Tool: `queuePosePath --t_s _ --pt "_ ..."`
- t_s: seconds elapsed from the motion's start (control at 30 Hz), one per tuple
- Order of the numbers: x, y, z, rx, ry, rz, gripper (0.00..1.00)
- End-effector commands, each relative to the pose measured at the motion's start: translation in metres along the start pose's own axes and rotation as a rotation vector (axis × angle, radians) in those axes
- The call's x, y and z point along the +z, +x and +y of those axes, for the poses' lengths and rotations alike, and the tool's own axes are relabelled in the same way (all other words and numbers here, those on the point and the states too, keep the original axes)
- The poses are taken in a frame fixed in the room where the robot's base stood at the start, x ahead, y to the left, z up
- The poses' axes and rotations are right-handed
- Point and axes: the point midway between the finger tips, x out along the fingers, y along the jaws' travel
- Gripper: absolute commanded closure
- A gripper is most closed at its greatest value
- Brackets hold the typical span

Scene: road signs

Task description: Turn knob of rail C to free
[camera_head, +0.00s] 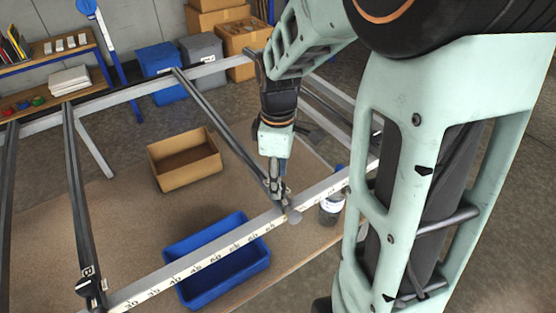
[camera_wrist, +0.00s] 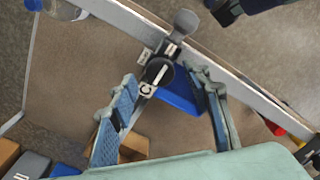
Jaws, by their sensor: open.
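The knob of rail C (camera_wrist: 159,71) is a round black knob with a pale mark, on a dark rail end in the wrist view. A white label reading C (camera_wrist: 146,90) sits beside it, and another small label is too small to read. My gripper (camera_wrist: 161,80) is open, its blue-padded fingers on either side of the knob; I cannot tell whether they touch it. In the head view my gripper (camera_head: 277,186) points down at the front end of rail C (camera_head: 215,113) and hides the knob. A grey rounded piece (camera_wrist: 186,21) sticks out beyond the front bar.
The numbered front bar (camera_head: 205,250) runs under my gripper. Rail B (camera_head: 82,215) stands to the left. A blue bin (camera_head: 218,280) and a cardboard box (camera_head: 184,160) sit below the frame. A jar (camera_head: 329,211) stands close to the right of the gripper.

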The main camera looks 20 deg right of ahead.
Motion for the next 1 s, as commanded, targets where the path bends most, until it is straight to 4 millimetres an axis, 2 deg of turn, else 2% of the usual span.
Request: queuePosePath --t_s 0.3,0.5,0.67,1.0 --pt "-0.001 -0.069 0.001 0.006 -0.002 0.002 0.55" --pt "0.000 -0.097 0.001 0.004 -0.001 0.001 0.55" --pt "0.000 -0.105 0.001 0.002 -0.001 0.001 0.55" --pt "-0.002 -0.105 0.002 0.008 0.007 0.004 0.55"
